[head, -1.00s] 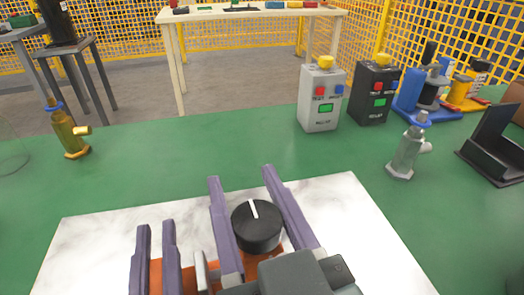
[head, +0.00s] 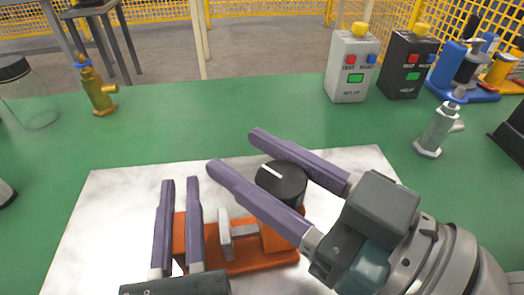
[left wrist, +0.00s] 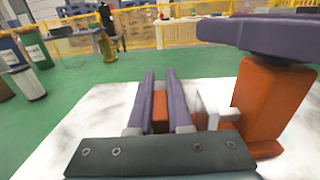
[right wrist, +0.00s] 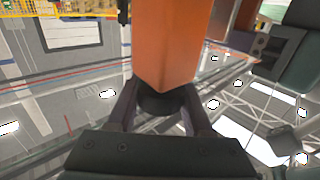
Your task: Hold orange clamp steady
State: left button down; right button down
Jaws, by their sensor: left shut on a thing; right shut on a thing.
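The orange clamp (head: 255,262) lies on a white marble-patterned board (head: 100,207), with a pale metal jaw piece and a black knob (head: 282,182) with a white line at its right end. My left gripper (head: 181,183) is shut on the clamp's left part, its purple fingers on either side of it. The left wrist view shows the orange body (left wrist: 160,112) between those fingers. My right gripper (head: 235,150) is shut on the black knob, one finger on each side. In the right wrist view the knob (right wrist: 162,100) sits between the fingers below an orange post.
A grey control box (head: 350,70) and a black one (head: 405,70) stand at the back right. A brass valve (head: 98,92) stands at the left and a silver valve (head: 437,130) at the right. Green table surface (head: 220,120) is clear behind the board.

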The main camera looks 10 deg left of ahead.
jog(key=shift+s+a+r+n+g+y, duration=0.2)
jog(key=shift+n+g+y, duration=0.25)
jog(key=shift+g, duration=0.25)
jog(key=shift+f+n+g, duration=0.1)
jog(key=shift+n+g, duration=0.15)
jog(key=shift+g, duration=0.05)
jog(key=shift+g, duration=0.3)
jog(key=shift+d, duration=0.1)
jog(key=shift+c, duration=1.6)
grip_release()
jog(key=shift+f, duration=0.1)
jog(key=shift+d, duration=0.15)
jog(key=v, duration=1.1)
jog(key=shift+s+d, duration=0.15)
jog(key=shift+d, duration=0.25)
